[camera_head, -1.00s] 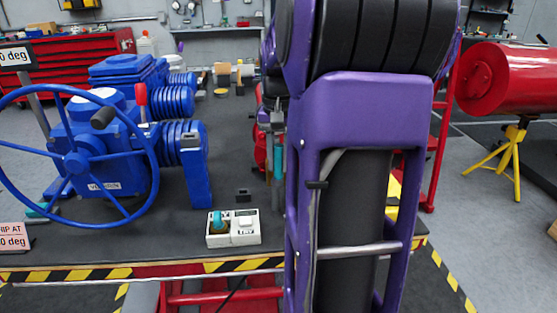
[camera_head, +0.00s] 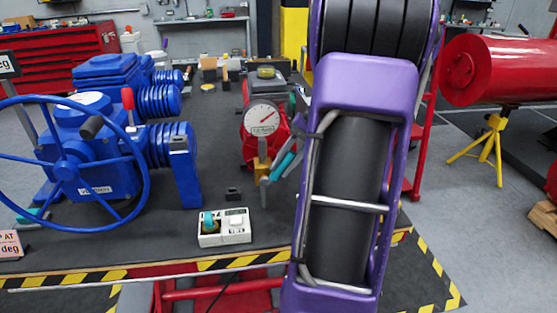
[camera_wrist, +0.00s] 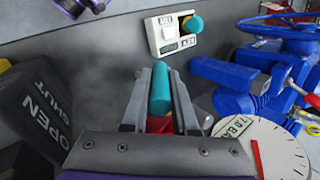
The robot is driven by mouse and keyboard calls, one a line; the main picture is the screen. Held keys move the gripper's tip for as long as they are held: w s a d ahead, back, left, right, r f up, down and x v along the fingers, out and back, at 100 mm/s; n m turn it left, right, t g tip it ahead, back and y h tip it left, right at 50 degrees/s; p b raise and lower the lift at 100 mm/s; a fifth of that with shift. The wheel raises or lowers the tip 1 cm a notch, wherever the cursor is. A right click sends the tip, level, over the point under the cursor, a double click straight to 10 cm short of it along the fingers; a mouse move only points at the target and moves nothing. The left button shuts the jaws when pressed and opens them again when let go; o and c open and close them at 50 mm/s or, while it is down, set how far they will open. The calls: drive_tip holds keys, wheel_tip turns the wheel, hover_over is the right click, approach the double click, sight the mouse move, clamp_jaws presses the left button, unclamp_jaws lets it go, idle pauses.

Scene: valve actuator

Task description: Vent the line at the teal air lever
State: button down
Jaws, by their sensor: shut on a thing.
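The teal lever (camera_wrist: 160,92) stands between the two grey fingers of my gripper (camera_wrist: 158,98) in the wrist view, and the fingers are shut on it. In the head view the teal lever (camera_head: 283,166) slants beside the brass fitting below the gauge. My gripper is partly hidden there by my purple arm. The round white gauge (camera_head: 262,120) sits on a red body, its red needle pointing up and right. The gauge (camera_wrist: 262,150) also shows at the lower right of the wrist view. A dark plate marked OPEN and SHUT (camera_wrist: 45,115) lies left of my fingers.
A white box with a teal knob (camera_head: 224,227) lies near the bench's front edge. The blue valve actuator with its handwheel (camera_head: 72,165) fills the left. A red tank (camera_head: 497,68) stands at the right. The bench between box and actuator is mostly clear.

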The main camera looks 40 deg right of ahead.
drive_tip(key=shift+s+d+f+t+y, duration=0.1)
drive_tip(key=shift+d+f+t+y, duration=0.05)
drive_tip(key=shift+d+t+y, duration=0.15)
idle(0.4)
drive_tip(key=c, duration=0.7)
unclamp_jaws()
drive_tip(key=shift+a, duration=0.1)
drive_tip(key=p+v, duration=0.2)
drive_tip(key=v, duration=1.5)
drive_tip(key=shift+s+d, duration=0.1)
drive_tip(key=shift+d, duration=0.2)
